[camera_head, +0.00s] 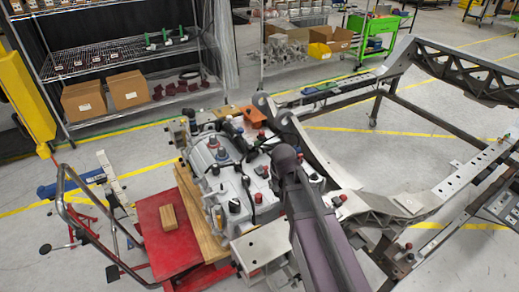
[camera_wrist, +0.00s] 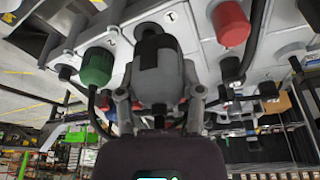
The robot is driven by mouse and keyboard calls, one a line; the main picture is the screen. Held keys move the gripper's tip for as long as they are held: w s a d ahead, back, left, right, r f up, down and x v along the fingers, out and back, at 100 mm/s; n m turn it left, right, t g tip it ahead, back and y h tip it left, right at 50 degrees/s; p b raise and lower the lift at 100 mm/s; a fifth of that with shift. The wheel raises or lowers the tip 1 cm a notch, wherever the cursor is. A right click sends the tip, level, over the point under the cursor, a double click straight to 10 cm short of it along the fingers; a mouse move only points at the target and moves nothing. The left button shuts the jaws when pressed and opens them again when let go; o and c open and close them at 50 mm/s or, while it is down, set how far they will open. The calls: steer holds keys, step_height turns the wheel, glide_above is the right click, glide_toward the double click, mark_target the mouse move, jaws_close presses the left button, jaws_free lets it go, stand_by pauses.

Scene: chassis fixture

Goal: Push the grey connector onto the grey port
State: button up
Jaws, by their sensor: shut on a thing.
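In the wrist view my gripper (camera_wrist: 158,100) is shut on the grey connector (camera_wrist: 158,78), a stubby dark-grey plug with a black patch, with one finger on each side. In the head view my arm covers the connector and most of my gripper.
A green connector (camera_wrist: 97,66) is left of the grey one and a red connector (camera_wrist: 232,24) is to its right, with black cables beside both. A metal chassis frame (camera_head: 440,190) stands to the right.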

steer(key=w+a+r+p, duration=0.1)
steer(key=w+a, duration=0.1)
steer(key=w, duration=0.2)
steer(key=w+a+r+p, duration=0.1)
steer(key=w+a, duration=0.1)
steer(key=w, duration=0.3)
steer(key=w+a+r+p, duration=0.2)
steer(key=w+a, duration=0.1)
steer(key=w, duration=0.2)
steer(key=shift+w, duration=0.2)
steer(key=shift+f, duration=0.2)
steer(key=shift+f+b, duration=2)
steer(key=shift+b, duration=0.2)
steer(key=shift+f+b, duration=0.35)
steer(key=shift+f+b, duration=0.7)
steer(key=shift+f+b, duration=0.6)
steer(key=shift+b, duration=0.05)
steer(key=o, duration=1.2)
steer(key=shift+c, duration=0.2)
